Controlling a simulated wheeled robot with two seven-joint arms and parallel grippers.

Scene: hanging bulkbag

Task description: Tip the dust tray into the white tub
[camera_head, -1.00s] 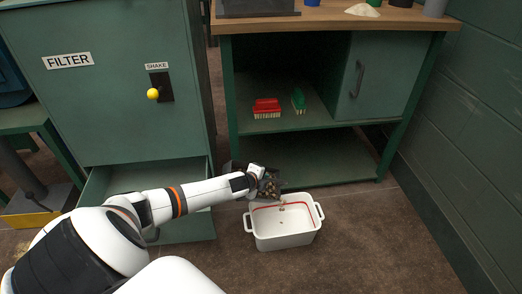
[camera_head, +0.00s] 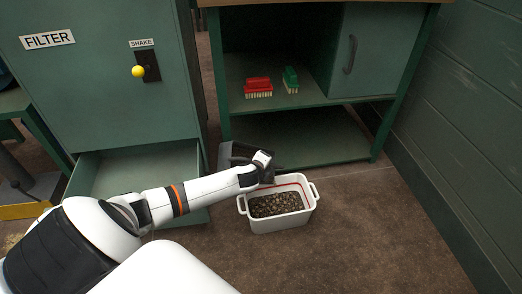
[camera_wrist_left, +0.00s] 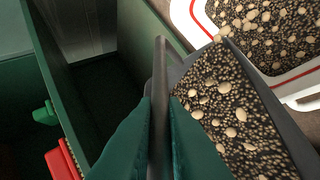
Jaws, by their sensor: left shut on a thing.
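The white tub (camera_head: 281,226) stands on the floor, with brown pellets and dust (camera_head: 275,204) across its inside and a red line below its rim. My left gripper (camera_head: 262,168) is above the tub's back left edge, shut on the dark dust tray (camera_head: 232,153). The far side of the tray is hidden in the head view. My right gripper is not in view.
The filter cabinet (camera_head: 100,95) stands left, its bottom drawer (camera_head: 140,170) open. Behind the tub is a green bench (camera_head: 300,150) with a red brush (camera_head: 258,88) and a green brush (camera_head: 290,80) on its shelf. Floor right of the tub is clear.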

